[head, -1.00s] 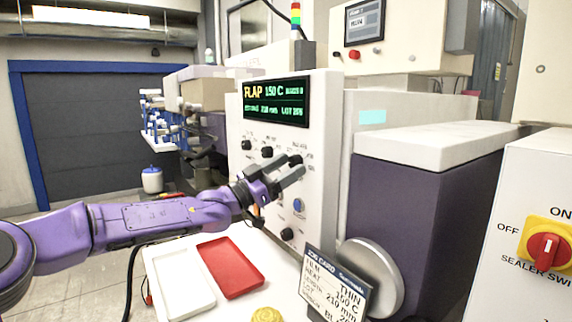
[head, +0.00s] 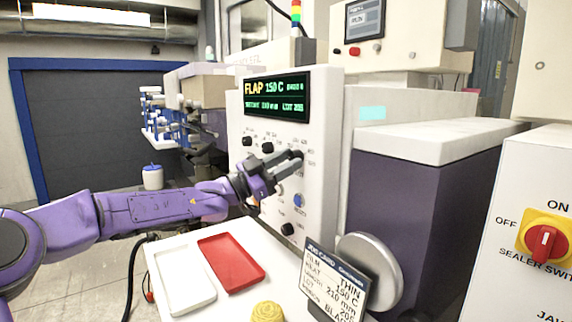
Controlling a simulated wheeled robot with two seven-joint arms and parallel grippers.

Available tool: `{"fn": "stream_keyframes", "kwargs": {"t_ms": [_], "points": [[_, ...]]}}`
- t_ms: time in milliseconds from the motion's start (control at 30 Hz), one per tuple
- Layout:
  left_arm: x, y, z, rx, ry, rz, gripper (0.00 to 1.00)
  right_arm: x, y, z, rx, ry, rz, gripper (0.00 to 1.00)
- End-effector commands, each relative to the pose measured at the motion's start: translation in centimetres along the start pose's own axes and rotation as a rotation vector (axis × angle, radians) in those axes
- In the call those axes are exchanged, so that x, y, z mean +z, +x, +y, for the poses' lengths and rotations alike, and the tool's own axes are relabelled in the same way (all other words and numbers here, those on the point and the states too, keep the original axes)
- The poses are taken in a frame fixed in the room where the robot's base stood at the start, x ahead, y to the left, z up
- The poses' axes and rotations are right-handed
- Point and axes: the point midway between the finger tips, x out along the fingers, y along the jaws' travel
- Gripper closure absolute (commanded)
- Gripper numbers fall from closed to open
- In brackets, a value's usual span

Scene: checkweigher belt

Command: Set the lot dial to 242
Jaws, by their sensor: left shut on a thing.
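The white control panel (head: 322,165) carries a dark display (head: 277,97) with FLAP, 150 C and a small LOT number that seems to start with 20; its last digit is blurred. My left gripper (head: 296,161) is at the panel's right side, its fingers shut on a dark knob (head: 298,154) that they partly cover. The knob's label is too small to read, so I cannot confirm it is the lot dial. My right gripper is out of view.
Other dark knobs (head: 267,147) and a blue button (head: 299,200) sit on the panel. Below are a white tray (head: 183,305), a red tray (head: 232,264), a yellow round thing (head: 267,312) and a job card (head: 335,282). A red sealer switch (head: 543,243) is far right.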

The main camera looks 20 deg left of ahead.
Motion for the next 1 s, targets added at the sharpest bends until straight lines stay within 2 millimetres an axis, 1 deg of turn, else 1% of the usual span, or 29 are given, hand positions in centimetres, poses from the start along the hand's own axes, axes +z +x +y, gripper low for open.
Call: {"fn": "stream_keyframes", "kwargs": {"t_ms": [67,600,1000], "points": [[0.2,0.0,0.0,0.026,0.063,-0.004,0.95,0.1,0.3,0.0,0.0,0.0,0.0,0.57],[0.1,0.0,-0.4,0.223,0.537,-0.002,0.95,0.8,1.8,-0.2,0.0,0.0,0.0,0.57],[-0.2,0.1,-0.6,0.361,0.867,-0.001,0.95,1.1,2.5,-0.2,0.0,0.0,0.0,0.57]]}}
